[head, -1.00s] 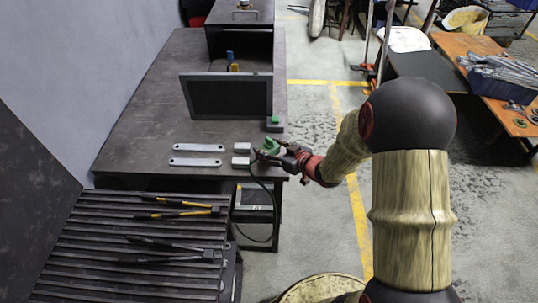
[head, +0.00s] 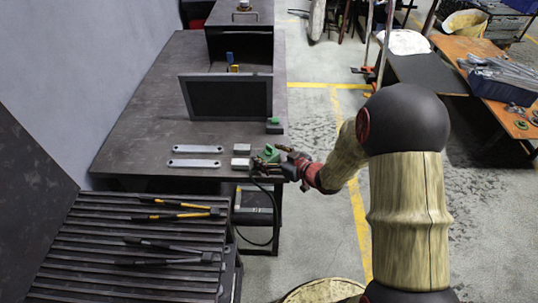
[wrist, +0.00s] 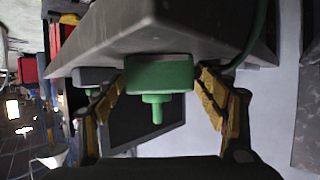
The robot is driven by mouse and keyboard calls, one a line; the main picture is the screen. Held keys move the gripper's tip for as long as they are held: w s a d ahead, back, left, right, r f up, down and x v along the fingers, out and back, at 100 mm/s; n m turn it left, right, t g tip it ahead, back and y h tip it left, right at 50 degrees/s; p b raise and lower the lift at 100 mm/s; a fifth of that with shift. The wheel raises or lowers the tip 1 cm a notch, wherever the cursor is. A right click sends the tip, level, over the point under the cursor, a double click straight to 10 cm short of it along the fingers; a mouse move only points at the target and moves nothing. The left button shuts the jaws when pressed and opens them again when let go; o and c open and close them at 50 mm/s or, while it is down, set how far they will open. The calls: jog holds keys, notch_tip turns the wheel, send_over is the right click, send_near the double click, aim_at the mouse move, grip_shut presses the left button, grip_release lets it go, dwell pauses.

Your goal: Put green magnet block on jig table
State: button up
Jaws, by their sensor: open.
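The green magnet block (head: 269,153) is at the right front corner of the dark worktable (head: 140,135), beside small pale blocks. In the wrist view the green block (wrist: 158,74) shows close up, with a round green stub on it. My gripper (head: 277,163) is at this corner, with its fingers spread on either side of the block in the wrist view (wrist: 160,88). Gaps show between fingers and block there. A slatted, grooved table (head: 100,237) stands in front at the lower left; I cannot tell which table is the jig table.
Two pale metal brackets (head: 195,163) lie left of the blocks. A second green-topped block (head: 274,125) stands farther back, next to a dark upright panel (head: 228,97). Black-and-yellow tools (head: 178,215) lie on the slats. The middle of the worktable is clear.

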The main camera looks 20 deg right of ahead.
jog(key=shift+r, duration=0.15)
jog(key=p+v, duration=0.4)
jog(key=v, duration=0.8)
jog(key=w+d+r+m+h, duration=0.1)
jog(key=w+d+r+h, duration=0.2)
jog(key=d+r+h, duration=0.4)
jog(key=s+r+m+g+h, duration=0.25)
jog(key=s+r, duration=0.25)
jog(key=r, duration=0.4)
jog(key=s+a+r+m+g+y, duration=0.1)
jog(key=s+a+r+g, duration=0.1)
jog(key=s+a, duration=0.4)
jog(key=s+a+r+m+g+y, duration=0.1)
jog(key=s+a, duration=0.4)
jog(key=s, duration=0.8)
notch_tip(320, 180, up, 2)
jog(key=shift+a+r+g+y, duration=0.15)
jog(key=shift+a+g+y, duration=0.3)
jog(key=shift+y, duration=0.3)
jog(key=shift+d, duration=0.1)
jog(key=shift+c, duration=0.4)
